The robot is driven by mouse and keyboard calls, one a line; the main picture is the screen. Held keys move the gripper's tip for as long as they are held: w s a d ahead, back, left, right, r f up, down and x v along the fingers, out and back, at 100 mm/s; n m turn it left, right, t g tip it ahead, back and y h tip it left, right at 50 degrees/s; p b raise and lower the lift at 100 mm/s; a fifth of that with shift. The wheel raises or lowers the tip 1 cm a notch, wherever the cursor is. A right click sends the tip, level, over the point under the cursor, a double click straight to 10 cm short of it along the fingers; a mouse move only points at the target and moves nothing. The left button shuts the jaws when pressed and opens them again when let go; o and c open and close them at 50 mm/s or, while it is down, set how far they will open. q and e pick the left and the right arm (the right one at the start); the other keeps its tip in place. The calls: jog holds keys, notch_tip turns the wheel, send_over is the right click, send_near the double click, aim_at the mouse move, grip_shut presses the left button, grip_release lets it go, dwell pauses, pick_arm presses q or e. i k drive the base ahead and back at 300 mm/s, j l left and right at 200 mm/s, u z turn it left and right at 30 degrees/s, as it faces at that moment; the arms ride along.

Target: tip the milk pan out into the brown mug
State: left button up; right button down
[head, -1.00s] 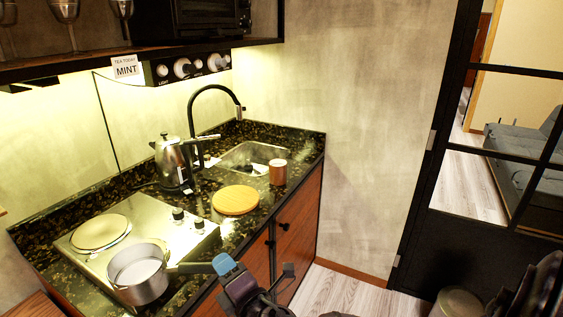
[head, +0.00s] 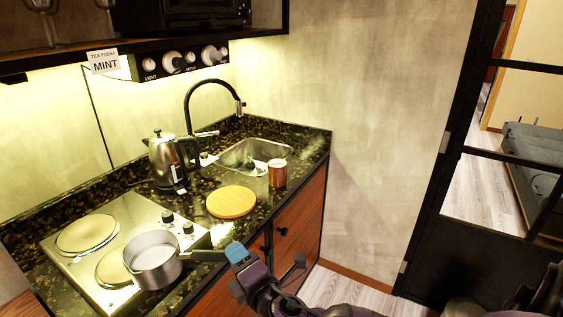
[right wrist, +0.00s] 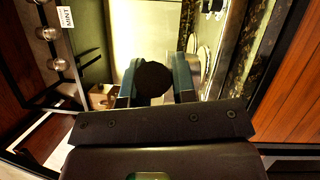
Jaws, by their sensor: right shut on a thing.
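The milk pan (head: 153,268), a small grey metal pan with a pale inside, is upright over the front right part of the hob. How high it is above the hob is hard to tell. My right gripper (head: 238,254) is shut on its dark handle, which points right. In the right wrist view, the dark handle end (right wrist: 153,80) sits between the two teal fingers. The brown mug (head: 277,175) stands upright on the counter by the sink's front right, behind and right of the pan and apart from it. My left gripper is not in view.
A round wooden board (head: 231,202) lies between hob (head: 75,262) and mug. A steel kettle (head: 165,160) stands behind it. The sink (head: 245,155) has a tall black tap (head: 187,105). A shelf (head: 200,45) overhangs the back. The counter's front edge drops to cabinets (head: 298,220).

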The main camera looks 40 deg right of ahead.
aim_at(279, 171)
jog(key=i+l, duration=0.1)
jog(key=l, duration=0.4)
jog(key=i+l, duration=0.1)
jog(key=l, duration=0.45)
jog(key=i+l, duration=0.1)
jog(key=l, duration=0.4)
